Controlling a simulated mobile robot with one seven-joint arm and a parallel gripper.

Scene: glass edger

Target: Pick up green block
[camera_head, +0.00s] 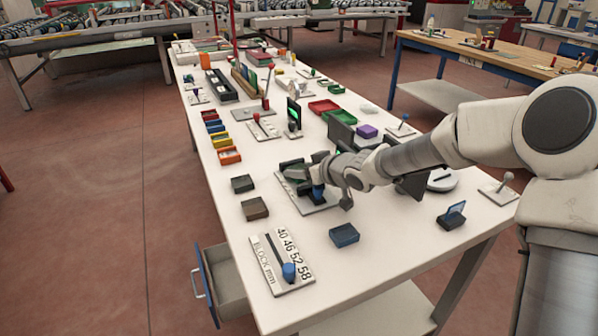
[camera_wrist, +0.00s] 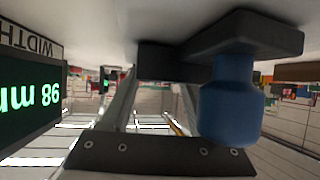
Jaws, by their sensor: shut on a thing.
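A dark green block (camera_head: 296,172) shows at the tip of my gripper (camera_head: 308,172) in the head view, over a pale plate with dark jaws. My gripper is shut on it. In the wrist view the block (camera_wrist: 155,60) sits between my fingertips and looks almost black in shadow. A blue knob (camera_wrist: 230,100) with a dark bar hangs close beside my fingers. The knob also shows in the head view (camera_head: 318,192), just below my gripper. My wrist partly hides the fixture, and I cannot tell whether the block touches it.
A display reading 98 mm (camera_wrist: 28,98) stands close by in the wrist view. Coloured trays (camera_head: 222,141) line the left edge. An open drawer (camera_head: 222,285) juts out below.

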